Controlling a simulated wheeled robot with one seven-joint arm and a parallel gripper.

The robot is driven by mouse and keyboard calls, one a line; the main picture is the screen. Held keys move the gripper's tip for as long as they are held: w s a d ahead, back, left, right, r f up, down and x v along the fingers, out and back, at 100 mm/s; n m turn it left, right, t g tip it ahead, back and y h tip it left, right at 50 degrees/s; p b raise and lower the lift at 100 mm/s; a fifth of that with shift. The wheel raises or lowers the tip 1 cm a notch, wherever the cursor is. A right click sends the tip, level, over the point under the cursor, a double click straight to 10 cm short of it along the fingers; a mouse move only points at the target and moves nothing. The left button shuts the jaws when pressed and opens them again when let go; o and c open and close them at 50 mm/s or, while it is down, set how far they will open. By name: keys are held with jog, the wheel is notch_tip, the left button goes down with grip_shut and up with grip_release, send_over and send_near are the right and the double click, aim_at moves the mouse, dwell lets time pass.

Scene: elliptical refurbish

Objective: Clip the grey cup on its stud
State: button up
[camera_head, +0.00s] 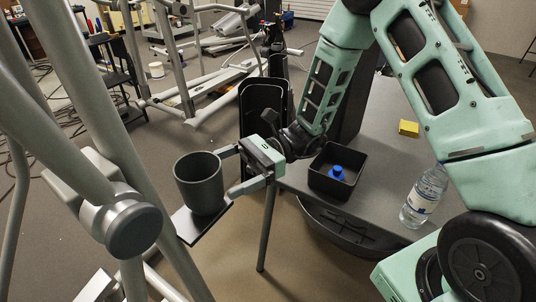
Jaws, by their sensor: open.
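The grey cup (199,186) stands upright, open side up, at centre left. My gripper (227,172) is open at the cup's right side. One finger is by the cup's upper right side and the other by its lower right side; I cannot tell whether either touches it. I cannot make out a stud; the cup may hide it.
Grey tubes with a round end cap (133,231) stand close at left. On the grey table (386,186) are a black bin (318,184) with a blue-topped item (337,173), a water bottle (425,196) and a yellow block (408,128). Exercise machines (205,95) stand behind.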

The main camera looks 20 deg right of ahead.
jog(key=w+d, duration=0.2)
jog(key=d, duration=0.8)
jog(key=s+d+f+n+g+h, duration=0.15)
jog(key=s+d+n+h, duration=0.35)
jog(key=s+n+h, duration=0.5)
jog(key=w+d+r+n+t+h, duration=0.2)
jog(key=d+r+n+t+h, duration=0.1)
jog(key=d+n+t+h, duration=0.4)
jog(key=s+a+r+n+g+p, duration=0.1)
jog(key=s+a+r+n+p, duration=0.2)
jog(key=a, duration=0.6)
jog(key=s+a+r+n+g+p, duration=0.1)
jog(key=s+a+r+n+p, duration=0.2)
jog(key=s+a+r, duration=0.4)
jog(key=s+a+p, duration=0.1)
jog(key=s, duration=0.2)
jog(key=shift+a+r+n, duration=0.15)
jog(key=shift+a+n, duration=0.2)
jog(key=shift+n, duration=0.05)
